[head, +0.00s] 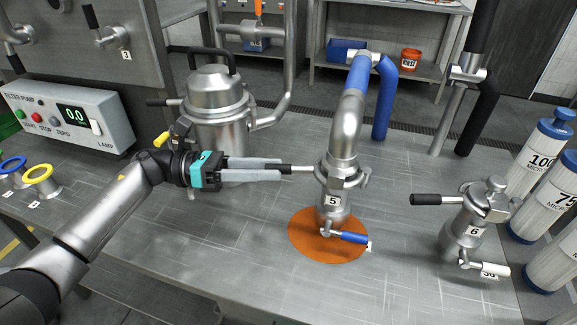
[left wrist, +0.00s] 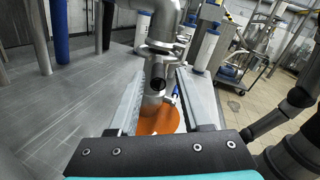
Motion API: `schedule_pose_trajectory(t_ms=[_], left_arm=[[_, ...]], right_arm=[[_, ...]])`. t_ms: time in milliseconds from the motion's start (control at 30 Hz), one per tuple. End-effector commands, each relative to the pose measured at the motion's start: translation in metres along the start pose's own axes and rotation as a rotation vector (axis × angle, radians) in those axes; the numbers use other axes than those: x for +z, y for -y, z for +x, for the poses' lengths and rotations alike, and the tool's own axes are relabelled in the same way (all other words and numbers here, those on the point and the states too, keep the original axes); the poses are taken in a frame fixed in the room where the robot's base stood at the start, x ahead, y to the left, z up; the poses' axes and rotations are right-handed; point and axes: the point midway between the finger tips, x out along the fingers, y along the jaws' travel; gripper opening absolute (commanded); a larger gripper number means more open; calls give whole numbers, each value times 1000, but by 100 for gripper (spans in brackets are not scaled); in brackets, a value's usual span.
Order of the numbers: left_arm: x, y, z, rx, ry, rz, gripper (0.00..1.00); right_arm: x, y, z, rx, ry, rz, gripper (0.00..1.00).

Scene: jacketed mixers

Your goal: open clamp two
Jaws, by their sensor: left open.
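No label reading two is legible on a clamp. The steel fitting marked 5 (head: 332,201) stands over an orange disc (head: 305,249), with a clamp (head: 338,172) around its joint. The clamp's handle points left, towards my left gripper (head: 281,169). My left gripper is open, its two fingers lying either side of the black-gripped handle; I cannot tell whether they touch it. In the left wrist view the round dark end of the handle (left wrist: 158,82) faces the camera between the spread fingers (left wrist: 162,75). My right gripper is not in view.
A blue-handled valve (head: 349,237) sits low on fitting 5. Fitting 6 (head: 463,235), with its own black handle (head: 426,199), stands right. A steel vessel (head: 218,105) and pump box (head: 68,117) stand left. Filter cartridges (head: 540,150) line the right edge. The front bench is clear.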

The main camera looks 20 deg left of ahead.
Motion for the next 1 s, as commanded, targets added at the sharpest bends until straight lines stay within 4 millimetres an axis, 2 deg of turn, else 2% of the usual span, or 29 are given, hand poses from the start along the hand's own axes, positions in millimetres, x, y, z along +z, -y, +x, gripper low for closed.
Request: schedule_pose_trajectory(t_ms=[33, 233, 633, 1000], left_arm=[[-5, -2, 10, -3, 2, 3, 48], [-6, -2, 35, -1, 2, 0, 48], [-6, -2, 42, 1, 0, 0, 48], [-7, -2, 42, 1, 0, 0, 7]], right_arm=[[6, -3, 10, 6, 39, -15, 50], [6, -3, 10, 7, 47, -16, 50], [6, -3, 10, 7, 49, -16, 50], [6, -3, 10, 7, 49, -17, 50]])
